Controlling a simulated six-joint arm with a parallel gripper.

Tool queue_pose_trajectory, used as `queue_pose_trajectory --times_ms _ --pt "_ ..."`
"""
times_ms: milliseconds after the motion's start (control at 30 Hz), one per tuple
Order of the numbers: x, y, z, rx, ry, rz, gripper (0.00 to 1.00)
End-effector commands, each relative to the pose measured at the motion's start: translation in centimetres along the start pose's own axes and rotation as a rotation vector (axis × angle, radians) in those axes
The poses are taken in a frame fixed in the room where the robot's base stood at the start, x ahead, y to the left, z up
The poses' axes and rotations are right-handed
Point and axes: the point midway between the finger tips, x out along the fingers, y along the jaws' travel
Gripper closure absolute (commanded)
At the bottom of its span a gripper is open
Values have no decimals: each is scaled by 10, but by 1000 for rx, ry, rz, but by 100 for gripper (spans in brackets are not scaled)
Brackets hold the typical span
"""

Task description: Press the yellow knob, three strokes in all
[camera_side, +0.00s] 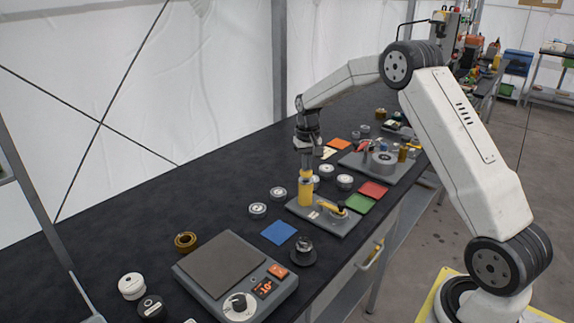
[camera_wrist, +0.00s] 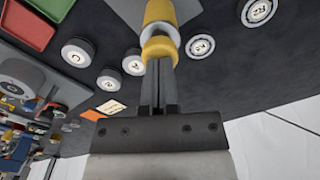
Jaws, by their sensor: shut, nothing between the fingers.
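The yellow knob (camera_side: 306,173) tops an upright yellow cylinder (camera_side: 305,193) on a grey base plate (camera_side: 330,222), which also carries a small yellow lever (camera_side: 332,208). In the wrist view the knob (camera_wrist: 159,47) is a yellow ring-like cap, with a pale band between it and the yellow body (camera_wrist: 160,11). My gripper (camera_side: 306,164) points straight down over the knob. Its fingers are shut with nothing between them. In the wrist view the fingertips (camera_wrist: 160,64) meet the knob's near edge; I cannot tell whether they touch or press it.
Several round lettered discs (camera_side: 258,210) lie around the plate. Green (camera_side: 359,204), red (camera_side: 373,190) and blue (camera_side: 278,232) squares lie nearby. A scale (camera_side: 222,262) stands in front and another grey plate with parts (camera_side: 382,162) behind. Bare black tabletop lies to the left.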

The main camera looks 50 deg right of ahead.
Motion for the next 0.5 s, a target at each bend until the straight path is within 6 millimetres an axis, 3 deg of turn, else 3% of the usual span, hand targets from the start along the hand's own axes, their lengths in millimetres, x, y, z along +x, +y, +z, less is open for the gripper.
queue_pose_trajectory --times_ms 500 --pt "-27 0 0 0 0 0 100"
